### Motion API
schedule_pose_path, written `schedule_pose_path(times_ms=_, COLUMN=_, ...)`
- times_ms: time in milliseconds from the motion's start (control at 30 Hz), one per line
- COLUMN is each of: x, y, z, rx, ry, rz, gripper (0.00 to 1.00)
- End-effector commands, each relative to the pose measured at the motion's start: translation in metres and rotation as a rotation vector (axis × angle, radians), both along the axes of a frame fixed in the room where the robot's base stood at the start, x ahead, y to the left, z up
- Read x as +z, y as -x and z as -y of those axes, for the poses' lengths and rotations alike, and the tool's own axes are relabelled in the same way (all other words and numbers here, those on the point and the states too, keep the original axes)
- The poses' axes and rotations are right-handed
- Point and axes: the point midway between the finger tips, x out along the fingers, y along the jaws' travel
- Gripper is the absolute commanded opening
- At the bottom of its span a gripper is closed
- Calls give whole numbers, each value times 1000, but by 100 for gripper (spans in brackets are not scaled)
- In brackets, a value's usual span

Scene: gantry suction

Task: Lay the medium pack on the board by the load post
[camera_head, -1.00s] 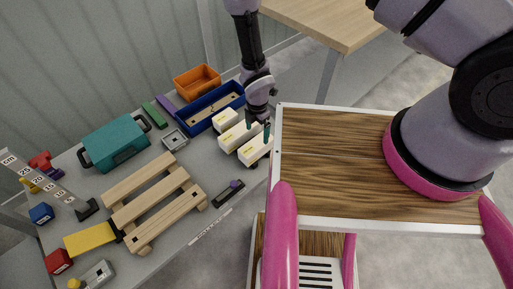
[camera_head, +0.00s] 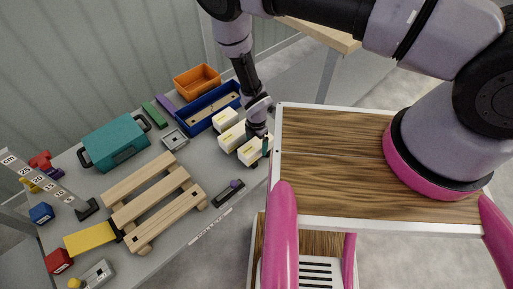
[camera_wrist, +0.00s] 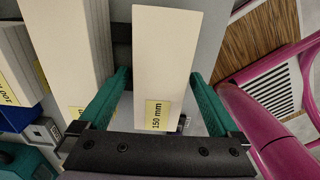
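Three cream packs with yellow labels stand side by side near the table's right edge. The nearest-right pack (camera_head: 250,152) carries a 150 mm label in the wrist view (camera_wrist: 166,60). It looks shorter than the middle pack (camera_head: 231,138); the smallest pack (camera_head: 225,119) is behind. My gripper (camera_wrist: 157,100) is open, its green fingers on either side of the 150 mm pack with gaps showing. In the head view my gripper (camera_head: 258,142) is over that pack and partly hides it. A slatted wooden board (camera_head: 150,192) lies left of the packs. A numbered post (camera_head: 47,186) stands beyond it.
A blue bin (camera_head: 208,112) and an orange bin (camera_head: 197,80) stand behind the packs. A teal case (camera_head: 115,143) sits behind the slatted board. A yellow block (camera_head: 90,238) lies at its left end. My wood-topped base is right of the table.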

Motion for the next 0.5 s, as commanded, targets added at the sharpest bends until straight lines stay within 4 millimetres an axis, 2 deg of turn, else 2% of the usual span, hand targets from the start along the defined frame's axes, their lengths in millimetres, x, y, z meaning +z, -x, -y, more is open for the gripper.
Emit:
schedule_pose_path(times_ms=33, x=0, y=0, z=0, rx=0, ry=0, rz=0, gripper=77)
schedule_pose_path(times_ms=233, x=0, y=0, z=0, rx=0, ry=0, rz=0, gripper=1)
schedule_pose_path(times_ms=500, x=1, y=0, z=0, rx=0, ry=-1, rz=1, gripper=0)
